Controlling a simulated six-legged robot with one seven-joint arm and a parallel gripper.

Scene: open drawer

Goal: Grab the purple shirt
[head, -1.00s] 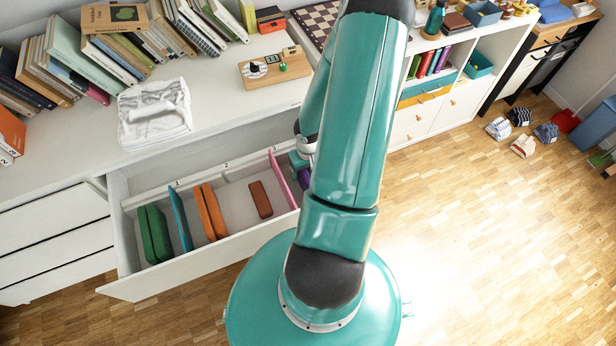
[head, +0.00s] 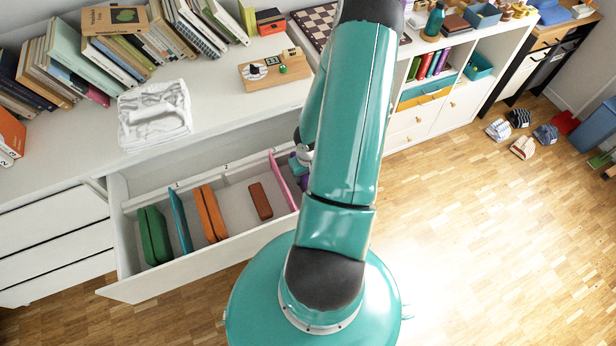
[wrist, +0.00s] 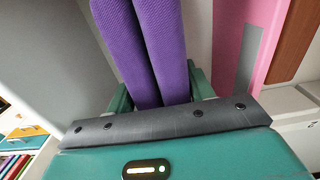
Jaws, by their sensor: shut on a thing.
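The purple shirt (wrist: 147,45) is folded and fills the upper middle of the wrist view. Its lower end sits between the green fingers of my gripper (wrist: 163,98), which is shut on it. In the head view my arm hides most of the gripper, and only a small purple patch (head: 297,165) shows beside it, at the right end of the open drawer (head: 190,262). How far the shirt is from the drawer bottom cannot be told.
A pink divider (head: 283,181) stands just left of the gripper. Left of it are a brown folded item (head: 260,201), an orange one (head: 214,214), a blue divider (head: 181,222) and a green item (head: 155,236). A white folded cloth (head: 155,116) lies on the top.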

